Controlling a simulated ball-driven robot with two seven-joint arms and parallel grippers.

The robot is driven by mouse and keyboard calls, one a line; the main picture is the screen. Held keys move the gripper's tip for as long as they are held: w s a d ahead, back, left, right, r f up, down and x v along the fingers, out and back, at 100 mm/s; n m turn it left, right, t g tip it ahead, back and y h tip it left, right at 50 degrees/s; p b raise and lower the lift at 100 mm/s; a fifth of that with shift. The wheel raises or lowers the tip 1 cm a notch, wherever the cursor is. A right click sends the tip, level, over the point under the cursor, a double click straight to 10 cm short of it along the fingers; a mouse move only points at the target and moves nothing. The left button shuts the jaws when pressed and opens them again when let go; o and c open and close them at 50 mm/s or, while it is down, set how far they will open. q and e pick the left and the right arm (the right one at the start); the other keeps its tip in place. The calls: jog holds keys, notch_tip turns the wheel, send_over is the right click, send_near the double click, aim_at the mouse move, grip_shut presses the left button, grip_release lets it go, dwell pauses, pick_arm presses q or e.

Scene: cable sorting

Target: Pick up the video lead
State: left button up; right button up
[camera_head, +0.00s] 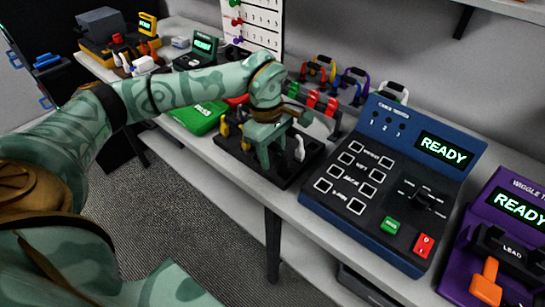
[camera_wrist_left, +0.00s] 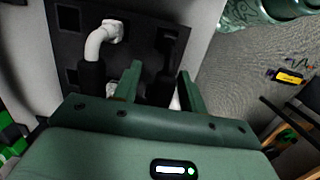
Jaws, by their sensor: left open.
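My left gripper (camera_head: 272,150) is open, pointing down over a black holder (camera_head: 292,176) on the bench. Yellow-ended leads (camera_head: 224,128) stand at the holder's left side, and a white plug or lead (camera_head: 299,149) at its right. In the left wrist view, the open left gripper (camera_wrist_left: 158,88) has a black upright piece (camera_wrist_left: 168,62) between or just beyond its fingers; contact cannot be told. A bent white lead with a black grip (camera_wrist_left: 97,45) stands beside the fingers. I cannot tell which lead is the video lead. My right gripper is not in view.
A blue tester (camera_head: 385,185) reading READY stands right of the holder, and a purple tester (camera_head: 505,225) beyond it. A green PASS mat (camera_head: 197,117) lies to the left. Several coloured clamps (camera_head: 320,100) stand behind. The bench's front edge is close.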

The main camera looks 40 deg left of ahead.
pick_arm(q)
jog(key=shift+r, duration=0.1)
grip_shut()
